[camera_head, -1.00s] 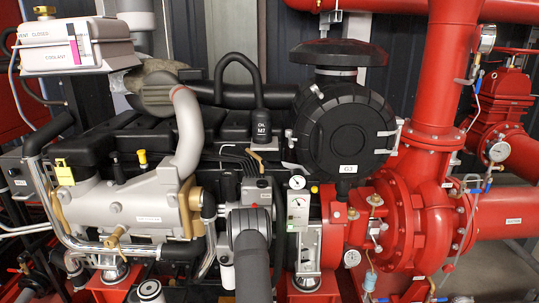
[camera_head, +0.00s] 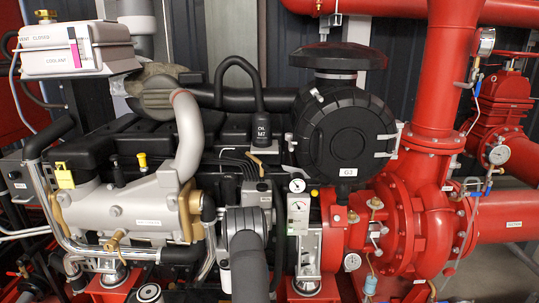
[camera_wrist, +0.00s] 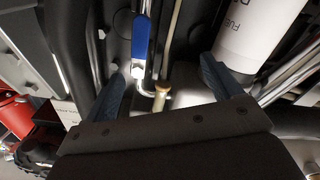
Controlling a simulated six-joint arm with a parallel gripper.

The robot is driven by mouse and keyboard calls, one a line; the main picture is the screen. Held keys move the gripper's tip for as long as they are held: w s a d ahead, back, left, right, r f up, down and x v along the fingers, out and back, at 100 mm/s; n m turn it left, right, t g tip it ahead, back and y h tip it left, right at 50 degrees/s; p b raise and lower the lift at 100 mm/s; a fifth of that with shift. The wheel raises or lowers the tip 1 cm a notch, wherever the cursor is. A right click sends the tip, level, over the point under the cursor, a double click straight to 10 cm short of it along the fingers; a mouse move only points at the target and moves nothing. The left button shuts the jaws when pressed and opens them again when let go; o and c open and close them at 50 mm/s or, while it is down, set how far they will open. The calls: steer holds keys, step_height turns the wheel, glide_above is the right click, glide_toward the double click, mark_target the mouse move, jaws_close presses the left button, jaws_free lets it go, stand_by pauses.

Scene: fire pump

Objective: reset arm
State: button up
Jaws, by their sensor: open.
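My gripper (camera_wrist: 165,66) shows in the wrist view with its two dark blue fingers spread wide apart. It is open, and I see nothing clamped between the fingers. A blue-handled valve lever (camera_wrist: 140,36) and a small brass-coloured fitting (camera_wrist: 162,88) show in the gap between the fingers; I cannot tell how far beyond the fingertips they are. In the head view my dark grey arm rises from the bottom centre in front of the engine (camera_head: 130,208). My fingers cannot be made out there.
A white cylinder lettered "FUEL" (camera_wrist: 255,30) is beside the right finger in the wrist view. In the head view, a round black housing (camera_head: 345,135) and the red pump (camera_head: 410,215) stand right of my arm. A coolant tank (camera_head: 75,48) is upper left.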

steer(key=shift+r+m, duration=0.15)
steer(key=shift+m, duration=0.6)
steer(key=shift+r+m, duration=0.15)
steer(key=shift+m, duration=0.6)
stand_by(0.3)
steer(key=shift+o, duration=1.8)
steer(key=shift+s+a+r, duration=0.15)
steer(key=shift+s, duration=0.05)
steer(key=s+a+r+m, duration=0.1)
steer(key=s+a+r, duration=0.1)
steer(key=s+r, duration=0.35)
steer(key=s+a+r, duration=0.1)
steer(key=s+r, duration=0.1)
steer(key=s, duration=0.6)
steer(key=s+a+r+m, duration=0.1)
steer(key=s+a+r, duration=0.15)
steer(key=s, duration=0.35)
steer(key=w+r, duration=0.1)
steer(key=w, duration=0.8)
steer(key=shift+w+d, duration=0.15)
steer(key=shift+d, duration=0.05)
